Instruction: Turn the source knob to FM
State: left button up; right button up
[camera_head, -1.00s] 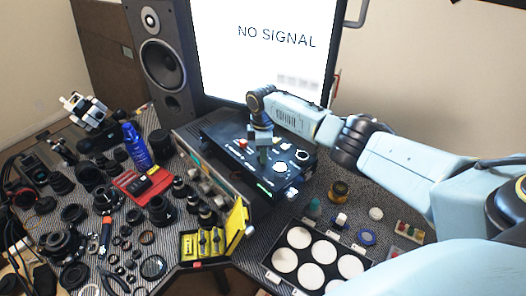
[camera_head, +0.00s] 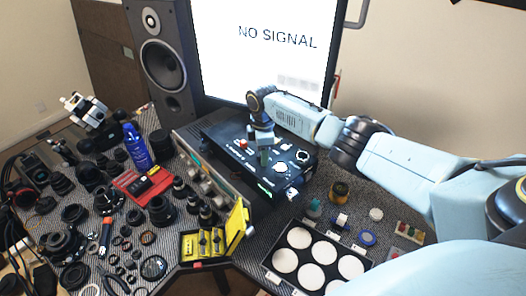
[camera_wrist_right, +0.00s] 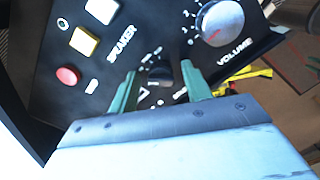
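My right gripper (camera_head: 263,157) points down over the box. In the right wrist view its two green fingers (camera_wrist_right: 162,84) stand on either side of the black knob, apart from it, with gaps showing. The gripper is open. My left gripper is not in view.
Also on the panel are a silver VOLUME knob (camera_wrist_right: 221,22), a red button (camera_wrist_right: 67,75) and a yellow button (camera_wrist_right: 84,41) near the SPEAKER label. A monitor (camera_head: 262,60) and a speaker (camera_head: 160,55) stand behind. Lens parts crowd the left table; a white-disc tray (camera_head: 268,262) lies in front.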

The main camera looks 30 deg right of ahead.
notch_tip(320, 180, up, 13)
jog(key=shift+r, duration=0.2)
dwell(0.4)
jog(key=shift+s+f, duration=0.1)
dwell(0.4)
